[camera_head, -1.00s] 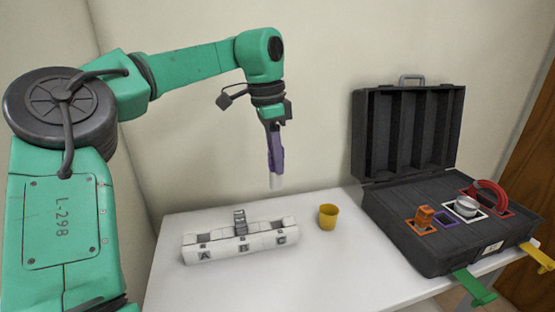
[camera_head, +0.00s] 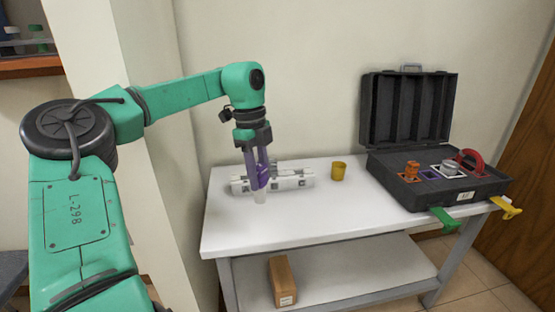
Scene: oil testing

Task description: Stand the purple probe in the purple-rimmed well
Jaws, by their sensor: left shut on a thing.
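The purple probe (camera_head: 261,179) hangs upright in my left gripper (camera_head: 257,168), its pale tip pointing down. It is in front of the white rack, and I cannot tell how far it is above the table. My left gripper is shut on it. The purple-rimmed well (camera_head: 430,174) is in the open black case (camera_head: 405,191) at the right, between the orange and white-rimmed wells. It looks empty. My right gripper is not in view.
The white rack (camera_head: 296,182) and a yellow cup (camera_head: 338,171) stand on the white table (camera_head: 300,225). An orange piece (camera_head: 411,170), a silver cap (camera_head: 449,167) and a red ring (camera_head: 472,161) sit in the case. A brown box (camera_head: 282,281) is on the lower shelf.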

